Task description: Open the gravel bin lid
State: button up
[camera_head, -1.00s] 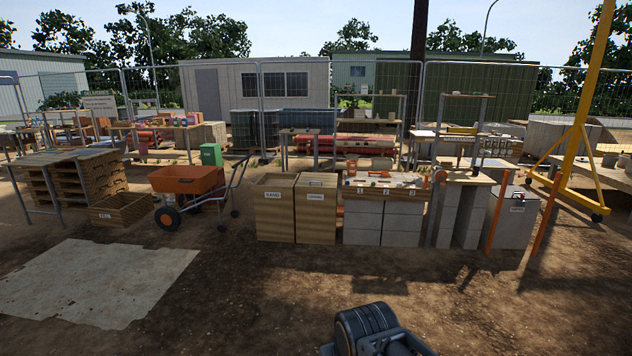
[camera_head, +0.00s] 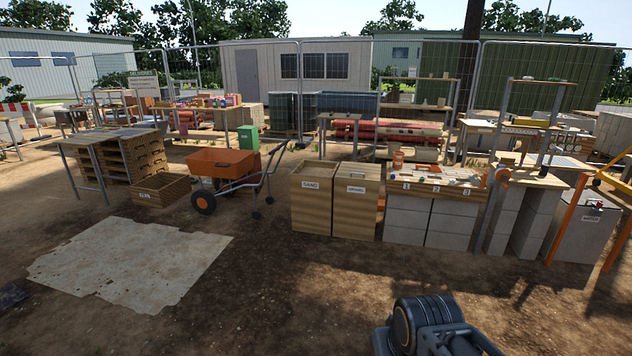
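The gravel bin (camera_head: 354,207) is a tall light wooden box with a white label on its front, standing upright on the dirt near the middle of the view. A dark part of my own arm shows at the bottom edge, low and well in front of the bins. My gripper's fingers are not visible.
A block counter (camera_head: 405,220) numbered 1, 2, 3 stands right of the gravel bin. An orange wheelbarrow (camera_head: 222,163) stands left of the sand bin. A pale sheet (camera_head: 130,262) lies on the ground at left. The dirt in front of the bins is clear.

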aim_at(350, 170)
jog(key=z, duration=0.3)
jog(key=i, duration=4.45)
jog(key=u, duration=0.5)
jog(key=i, duration=0.95)
jog(key=u, duration=0.05)
